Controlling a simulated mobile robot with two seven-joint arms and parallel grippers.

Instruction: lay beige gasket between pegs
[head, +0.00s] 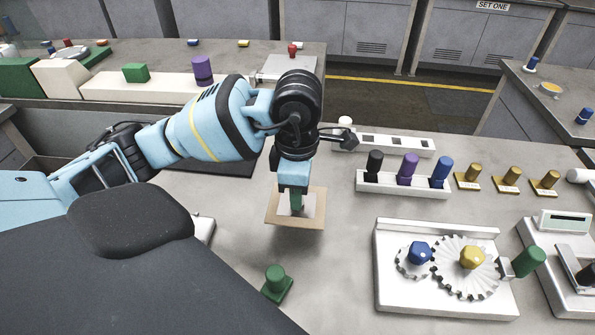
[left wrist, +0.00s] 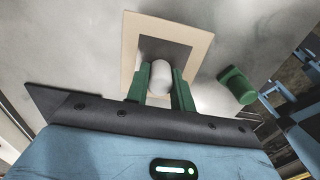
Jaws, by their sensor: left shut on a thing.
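The beige gasket (head: 315,216) is a square frame below my left gripper in the head view, with a shadow under it on the grey table. It also shows in the left wrist view (left wrist: 203,39), just past the fingertips. My left gripper (head: 296,205) points down with its green fingers over the gasket's opening. In the left wrist view the fingers (left wrist: 160,85) are shut on a pale rounded knob (left wrist: 160,76) in the gasket's middle. A green peg (head: 277,281) on a green base stands nearer the front; it shows in the left wrist view too (left wrist: 238,87). My right gripper is not in view.
Right of the gasket stand a white rack (head: 402,187) with black, purple and blue pegs, several yellow knobs (head: 509,177), and a white gear plate (head: 445,305). A white strip (head: 383,143) lies behind. The table between gasket and gear plate is clear.

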